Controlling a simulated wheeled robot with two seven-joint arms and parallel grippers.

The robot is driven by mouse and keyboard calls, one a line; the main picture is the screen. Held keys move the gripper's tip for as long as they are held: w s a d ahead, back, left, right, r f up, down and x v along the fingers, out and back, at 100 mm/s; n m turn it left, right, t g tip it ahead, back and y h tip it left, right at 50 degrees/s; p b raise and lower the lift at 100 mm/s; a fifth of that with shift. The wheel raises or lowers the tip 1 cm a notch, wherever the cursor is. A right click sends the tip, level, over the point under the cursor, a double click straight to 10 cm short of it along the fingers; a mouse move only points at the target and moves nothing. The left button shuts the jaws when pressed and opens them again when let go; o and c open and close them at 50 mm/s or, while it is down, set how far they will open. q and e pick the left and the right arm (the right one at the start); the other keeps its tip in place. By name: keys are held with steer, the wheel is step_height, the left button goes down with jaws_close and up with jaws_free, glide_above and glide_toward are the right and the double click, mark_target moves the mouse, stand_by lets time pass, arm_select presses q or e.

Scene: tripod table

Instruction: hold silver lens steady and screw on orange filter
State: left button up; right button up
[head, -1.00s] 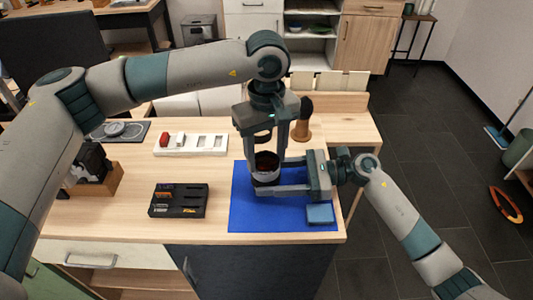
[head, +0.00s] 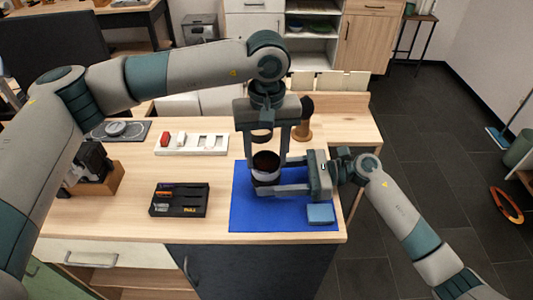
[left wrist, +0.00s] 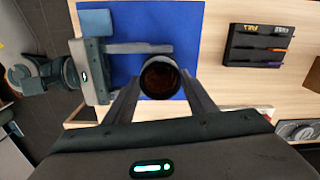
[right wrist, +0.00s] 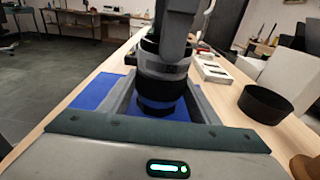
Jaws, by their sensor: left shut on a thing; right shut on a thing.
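The lens, dark with a silver-grey band, stands upright over the blue mat (head: 290,205); it shows in the head view (head: 266,178) and the right wrist view (right wrist: 163,68). My right gripper (head: 262,189) is shut around the lens from the right side. The filter, a dark orange-brown glass disc in a black ring, is at the lens top in the head view (head: 266,161) and the left wrist view (left wrist: 159,79). My left gripper (left wrist: 158,80) points straight down, shut on the filter. I cannot tell how far the thread is engaged.
A black slotted tray (head: 180,200) and a white tray (head: 190,144) with a red piece lie to the left. A blue block (head: 320,214) sits on the mat's front right corner. A black open cylinder (right wrist: 265,103) and a wooden-handled brush (head: 302,128) stand behind.

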arm_select(q)
steer(key=shift+f+m, duration=0.15)
steer(key=shift+m, duration=0.15)
steer(key=shift+m, duration=1.2)
steer(key=shift+a+m, duration=0.1)
steer(key=shift+m, duration=1.4)
steer(key=o, duration=1.1)
steer(key=shift+o, duration=0.2)
steer(key=shift+n, duration=1.5)
